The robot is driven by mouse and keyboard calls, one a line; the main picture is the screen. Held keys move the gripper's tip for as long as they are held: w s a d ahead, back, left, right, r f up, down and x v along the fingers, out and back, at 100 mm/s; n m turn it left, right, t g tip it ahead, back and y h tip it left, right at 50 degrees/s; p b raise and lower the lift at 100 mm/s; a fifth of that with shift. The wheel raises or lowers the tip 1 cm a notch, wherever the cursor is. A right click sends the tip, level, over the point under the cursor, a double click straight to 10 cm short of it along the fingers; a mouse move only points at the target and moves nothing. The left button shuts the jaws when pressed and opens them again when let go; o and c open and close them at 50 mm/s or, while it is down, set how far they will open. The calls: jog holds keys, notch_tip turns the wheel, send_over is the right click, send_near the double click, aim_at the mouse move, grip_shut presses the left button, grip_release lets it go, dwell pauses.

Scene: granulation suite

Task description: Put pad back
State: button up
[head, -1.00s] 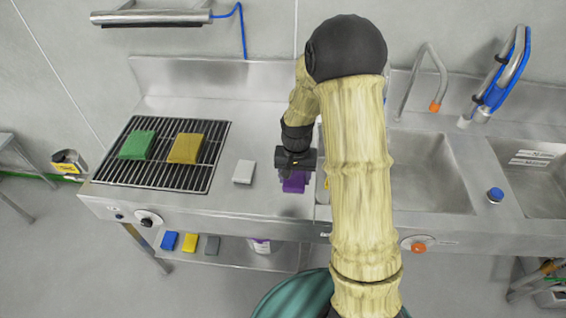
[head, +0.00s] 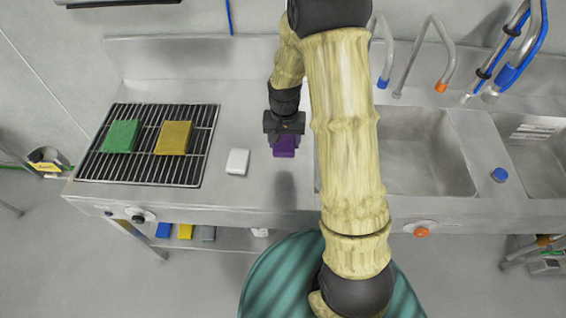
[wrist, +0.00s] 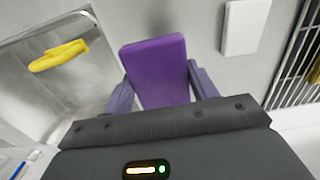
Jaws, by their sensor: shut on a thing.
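A purple pad (head: 285,146) is held in my gripper (head: 284,140) over the steel counter, to the right of the white pad. In the wrist view the purple pad (wrist: 157,72) sits between the two fingers of my gripper (wrist: 162,88), which are shut on its sides. A white pad (head: 237,161) lies on the bare counter, and it also shows in the wrist view (wrist: 246,27). A green pad (head: 121,136) and a yellow pad (head: 173,138) lie on the black wire rack (head: 195,172) at the left.
Sink basins (head: 425,160) lie to the right of my arm. A yellow item (wrist: 58,56) lies in a basin in the wrist view. Several pads, including a blue one (head: 164,230), stand on the shelf below. The counter (head: 255,195) between rack and sink is mostly clear.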

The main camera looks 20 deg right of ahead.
jog(key=p, duration=0.1)
send_over(283, 165)
notch_tip(283, 165, down, 6)
jog(key=shift+r, duration=0.15)
jog(key=shift+s, duration=0.1)
jog(key=shift+f+p, duration=0.6)
jog(key=shift+f, duration=1.5)
jog(key=shift+f, duration=0.15)
jog(key=o, duration=0.9)
jog(key=shift+o, duration=0.2)
notch_tip(283, 165, up, 12)
jog(key=b, duration=0.3)
jog(key=shift+r, duration=0.2)
